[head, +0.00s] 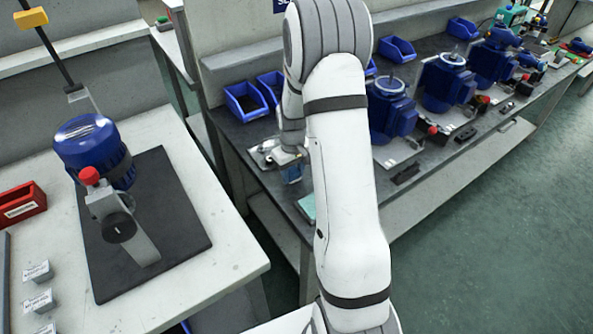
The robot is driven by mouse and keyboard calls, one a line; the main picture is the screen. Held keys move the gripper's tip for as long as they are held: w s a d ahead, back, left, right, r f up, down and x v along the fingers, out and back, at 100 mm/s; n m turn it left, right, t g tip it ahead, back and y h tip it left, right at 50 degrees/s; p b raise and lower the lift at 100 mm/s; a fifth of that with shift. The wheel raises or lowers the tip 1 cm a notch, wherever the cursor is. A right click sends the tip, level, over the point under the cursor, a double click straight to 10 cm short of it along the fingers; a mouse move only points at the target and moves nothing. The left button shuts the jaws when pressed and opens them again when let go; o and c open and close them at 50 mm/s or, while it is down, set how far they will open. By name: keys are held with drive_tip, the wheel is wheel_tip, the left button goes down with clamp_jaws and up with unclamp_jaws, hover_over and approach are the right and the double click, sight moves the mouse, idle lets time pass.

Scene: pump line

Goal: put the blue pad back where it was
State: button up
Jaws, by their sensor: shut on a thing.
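My gripper (290,164) is small in the head view, at the near left end of the dark workbench, left of my white arm. It is shut on a small blue thing (292,174), which I take to be the blue pad. The pad shows just below the jaws, over the bench's front part. The fingertips are too small to see clearly, and I cannot tell whether the pad touches the bench.
A metal plate (264,152) lies beside the gripper. A teal flat piece (307,206) lies at the bench edge, partly behind my arm. Blue bins (245,101) stand behind. Blue pumps (391,110) line the bench rightward. A pale table (190,170) with a black mat stands left.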

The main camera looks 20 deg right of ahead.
sight(293, 171)
drive_tip(key=o, duration=0.9)
drive_tip(key=shift+o, duration=0.2)
wheel_tip(293, 171, up, 12)
drive_tip(key=s+a+r, duration=0.3)
drive_tip(key=s, duration=0.4)
drive_tip(key=s+a+r+m+t, duration=0.1)
drive_tip(key=s+a+r, duration=0.2)
drive_tip(key=s, duration=0.5)
drive_tip(key=s+a+r+m+t, duration=0.1)
drive_tip(key=s+a+r, duration=0.2)
drive_tip(key=s, duration=0.5)
drive_tip(key=shift+s+a+r+p, duration=0.15)
drive_tip(key=shift+a+r+p, duration=0.15)
drive_tip(key=shift+r, duration=0.55)
